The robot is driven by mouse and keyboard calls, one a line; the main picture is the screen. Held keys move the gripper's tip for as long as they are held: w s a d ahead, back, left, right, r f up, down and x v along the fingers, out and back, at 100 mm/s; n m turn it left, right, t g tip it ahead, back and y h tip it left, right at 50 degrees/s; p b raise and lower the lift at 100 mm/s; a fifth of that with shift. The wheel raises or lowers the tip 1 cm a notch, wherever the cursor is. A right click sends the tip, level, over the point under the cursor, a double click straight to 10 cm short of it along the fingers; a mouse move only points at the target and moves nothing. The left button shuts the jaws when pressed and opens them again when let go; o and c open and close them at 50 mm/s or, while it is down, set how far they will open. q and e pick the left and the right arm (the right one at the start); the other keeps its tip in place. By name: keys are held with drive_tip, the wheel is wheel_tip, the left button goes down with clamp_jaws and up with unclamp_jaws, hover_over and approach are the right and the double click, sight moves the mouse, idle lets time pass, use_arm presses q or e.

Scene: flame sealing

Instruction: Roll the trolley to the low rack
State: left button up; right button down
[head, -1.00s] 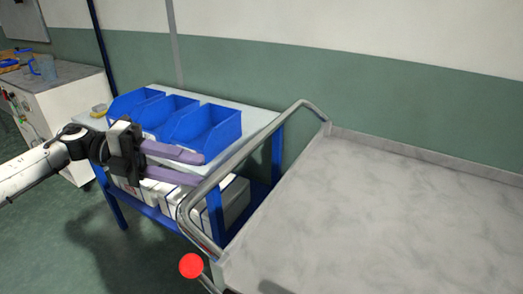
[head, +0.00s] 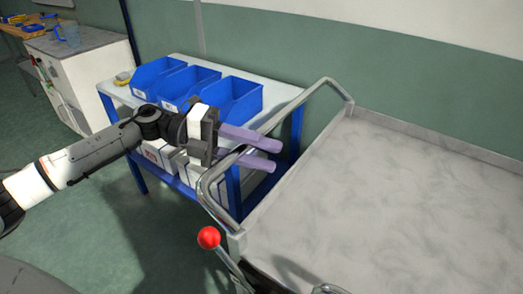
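The trolley (head: 390,200) has a wide grey, marbled-looking flat top and fills the right of the head view. Its bent chrome push handle (head: 300,98) rises at its left end. My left gripper (head: 277,155) comes in from the left. Its two purple fingers are apart, with a visible gap, and cross the handle bar in the picture; I cannot tell whether the bar lies between them. A low blue-framed rack (head: 233,192) stands behind the handle, partly hidden by my arm and gripper. My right gripper is out of view.
Blue bins (head: 232,98) stand on the rack's light top, with white boxes below. A red-knobbed lever (head: 208,237) rises near the trolley's front left corner. A white cabinet (head: 75,75) stands at the far left. Green floor (head: 120,245) is open at front left.

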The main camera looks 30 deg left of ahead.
use_arm(q)
drive_tip(key=shift+c, duration=0.2)
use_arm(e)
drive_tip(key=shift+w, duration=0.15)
use_arm(q)
clamp_jaws()
use_arm(e)
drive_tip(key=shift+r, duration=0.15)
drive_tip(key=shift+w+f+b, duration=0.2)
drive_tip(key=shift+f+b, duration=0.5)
drive_tip(key=shift+b, duration=0.45)
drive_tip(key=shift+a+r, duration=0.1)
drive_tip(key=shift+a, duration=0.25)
use_arm(q)
drive_tip(key=a, duration=0.4)
drive_tip(key=w+a, duration=0.1)
drive_tip(key=shift+a, duration=0.4)
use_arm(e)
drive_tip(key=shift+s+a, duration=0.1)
use_arm(q)
drive_tip(key=shift+o, duration=0.2)
unclamp_jaws()
drive_tip(key=shift+s, duration=0.1)
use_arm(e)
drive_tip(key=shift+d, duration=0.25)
